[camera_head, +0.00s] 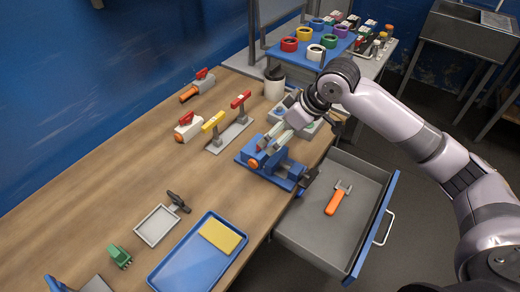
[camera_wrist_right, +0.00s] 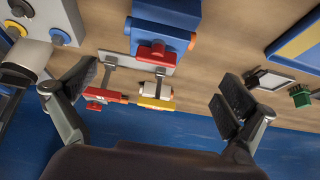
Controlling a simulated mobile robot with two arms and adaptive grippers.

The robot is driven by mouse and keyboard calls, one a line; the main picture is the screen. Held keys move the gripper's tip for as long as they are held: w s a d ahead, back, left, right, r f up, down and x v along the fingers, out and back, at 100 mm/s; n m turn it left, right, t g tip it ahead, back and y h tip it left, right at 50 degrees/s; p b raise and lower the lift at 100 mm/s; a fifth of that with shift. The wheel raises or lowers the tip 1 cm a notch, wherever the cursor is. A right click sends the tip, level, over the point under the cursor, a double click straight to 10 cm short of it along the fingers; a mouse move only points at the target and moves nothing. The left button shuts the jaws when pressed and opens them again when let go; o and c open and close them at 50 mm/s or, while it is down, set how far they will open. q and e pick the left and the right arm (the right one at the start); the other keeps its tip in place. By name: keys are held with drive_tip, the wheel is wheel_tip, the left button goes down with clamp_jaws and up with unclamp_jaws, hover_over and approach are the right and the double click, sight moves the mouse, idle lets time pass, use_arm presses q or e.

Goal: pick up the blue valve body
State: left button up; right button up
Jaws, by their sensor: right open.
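A blue body (camera_head: 270,166) with an orange round end sits at the front edge of the wooden bench, right of centre in the head view. In the right wrist view a blue block (camera_wrist_right: 165,16) with orange and red parts shows at the top. I cannot tell where a valve body ends and a vise-like holder begins. My right gripper (camera_head: 298,122) is just above and behind it in the head view. My left gripper is not in view.
An open drawer (camera_head: 300,232) with an orange-handled tool (camera_head: 338,198) juts out in front. A stand with yellow and red clamps (camera_head: 230,137), a grey valve (camera_head: 197,86) and a white valve (camera_head: 187,128) lie behind. A blue tray (camera_head: 168,272) holds a yellow pad (camera_head: 222,236). The bench's middle is clear.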

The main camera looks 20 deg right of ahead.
sight(263, 153)
drive_tip(key=x, duration=0.6)
drive_tip(key=shift+w+a+f+p, duration=0.15)
drive_tip(key=shift+a+f+p, duration=0.05)
drive_tip(key=shift+f+p, duration=0.2)
drive_tip(key=shift+w+a+f, duration=0.1)
drive_tip(key=shift+w+f, duration=0.1)
drive_tip(key=shift+f, duration=0.1)
drive_tip(key=shift+w+a+f, duration=0.15)
drive_tip(key=shift+f, duration=0.2)
drive_tip(key=x, duration=0.2)
drive_tip(key=p+x, duration=0.1)
drive_tip(key=x, duration=0.1)
drive_tip(key=shift+w+a+f, duration=0.15)
drive_tip(key=shift+w+a, duration=0.05)
drive_tip(key=shift+w, duration=0.2)
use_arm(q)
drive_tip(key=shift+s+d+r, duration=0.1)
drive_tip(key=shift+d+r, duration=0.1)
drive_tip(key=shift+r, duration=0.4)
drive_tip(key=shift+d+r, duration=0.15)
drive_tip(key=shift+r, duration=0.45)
use_arm(e)
drive_tip(key=shift+c, duration=0.5)
drive_tip(key=shift+c, duration=0.6)
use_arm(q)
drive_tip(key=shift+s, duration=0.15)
use_arm(e)
drive_tip(key=c, duration=0.8)
